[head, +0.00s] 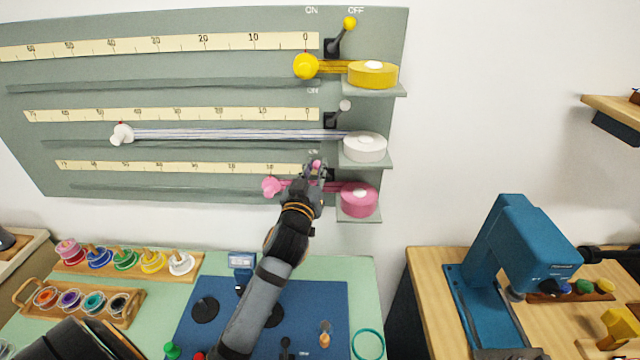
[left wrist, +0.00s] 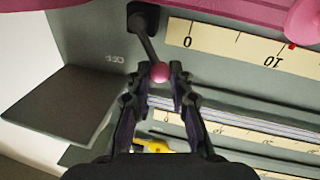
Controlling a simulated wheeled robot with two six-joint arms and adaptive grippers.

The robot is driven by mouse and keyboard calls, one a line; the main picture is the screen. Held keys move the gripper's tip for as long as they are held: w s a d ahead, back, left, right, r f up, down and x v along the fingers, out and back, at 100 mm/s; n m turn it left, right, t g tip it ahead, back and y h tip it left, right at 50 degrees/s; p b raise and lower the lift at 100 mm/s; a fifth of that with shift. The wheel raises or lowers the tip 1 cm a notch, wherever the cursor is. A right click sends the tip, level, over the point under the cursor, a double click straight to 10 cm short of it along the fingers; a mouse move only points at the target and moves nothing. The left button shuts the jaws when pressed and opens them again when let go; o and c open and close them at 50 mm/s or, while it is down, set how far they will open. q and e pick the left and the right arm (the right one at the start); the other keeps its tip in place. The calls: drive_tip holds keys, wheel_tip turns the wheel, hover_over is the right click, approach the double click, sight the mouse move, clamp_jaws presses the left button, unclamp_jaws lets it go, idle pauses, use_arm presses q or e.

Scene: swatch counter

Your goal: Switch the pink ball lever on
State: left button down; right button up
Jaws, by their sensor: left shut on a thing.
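The pink ball lever (head: 316,164) is at the lowest row of the grey wall board. Its pink ball (left wrist: 159,72) sits between the fingertips of my left gripper (left wrist: 160,80) in the left wrist view. My left gripper (head: 314,174) is shut on the ball. The black stem runs from its dark slot and leans to the ON side, away from the OFF label seen in the left wrist view. In the head view my gripper hides part of the lever and its labels. My right gripper is not in view.
Above are a yellow ball lever (head: 349,23) and a white ball lever (head: 345,105), both leaning to the OFF side. A pink ribbon roll (head: 359,200) stands on a small shelf right of my gripper. A blue press (head: 520,250) is at the right.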

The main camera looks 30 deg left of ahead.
use_arm(q)
drive_tip(key=shift+a+f+n, duration=0.1)
drive_tip(key=shift+f+n, duration=0.1)
drive_tip(key=shift+n, duration=0.2)
drive_tip(key=c, duration=1.2)
unclamp_jaws()
drive_tip(key=shift+s, duration=0.1)
drive_tip(key=v, duration=0.7)
drive_tip(key=shift+s, duration=0.1)
drive_tip(key=shift+f, duration=0.1)
